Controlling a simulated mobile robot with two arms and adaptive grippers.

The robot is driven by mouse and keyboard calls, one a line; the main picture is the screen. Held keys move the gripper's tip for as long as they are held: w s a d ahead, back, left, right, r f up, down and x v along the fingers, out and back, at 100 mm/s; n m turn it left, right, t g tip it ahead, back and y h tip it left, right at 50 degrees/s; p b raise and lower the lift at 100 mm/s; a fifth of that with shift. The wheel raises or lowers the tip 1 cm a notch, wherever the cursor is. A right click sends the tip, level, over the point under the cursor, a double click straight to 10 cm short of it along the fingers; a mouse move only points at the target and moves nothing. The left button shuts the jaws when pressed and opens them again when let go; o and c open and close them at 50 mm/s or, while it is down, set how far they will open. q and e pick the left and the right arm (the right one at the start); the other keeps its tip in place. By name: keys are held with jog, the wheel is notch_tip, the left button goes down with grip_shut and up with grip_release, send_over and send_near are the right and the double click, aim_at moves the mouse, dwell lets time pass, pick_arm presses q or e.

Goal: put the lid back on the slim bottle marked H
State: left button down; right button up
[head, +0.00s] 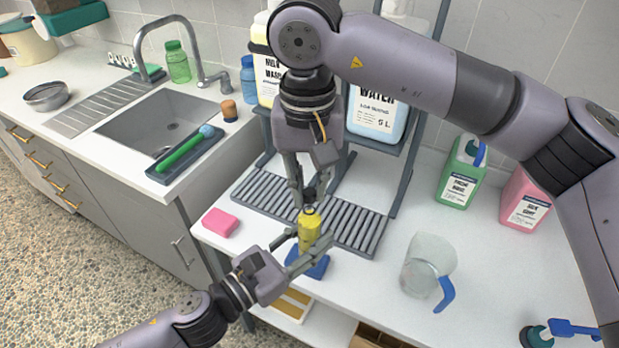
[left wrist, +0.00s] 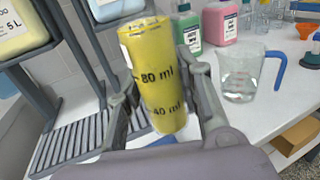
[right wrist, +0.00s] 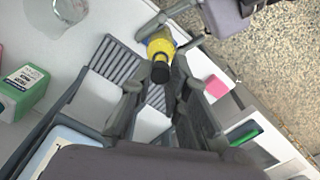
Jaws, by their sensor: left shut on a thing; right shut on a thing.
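A slim yellow bottle (head: 310,232) stands roughly upright above a blue base on the counter. It fills the middle of the left wrist view (left wrist: 153,85), where 80 ml and 40 ml marks show; no letter H is visible. My left gripper (head: 307,250) is shut around the bottle's body. My right gripper (head: 310,190) is above the bottle, pointing down, shut on a small black lid (head: 309,196). The lid also shows in the right wrist view (right wrist: 161,72), over the bottle's top (right wrist: 160,47). I cannot tell whether lid and bottle touch.
A ribbed grey rack (head: 262,190) with large jugs above it stands just behind. A pink sponge (head: 221,222) lies to the left, near the edge. A clear jug (head: 425,265) with a blue handle stands to the right. Green (head: 461,175) and pink (head: 526,200) containers stand farther right.

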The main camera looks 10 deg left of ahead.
jog(key=shift+f, duration=0.3)
jog(key=shift+f, duration=0.6)
dwell(0.4)
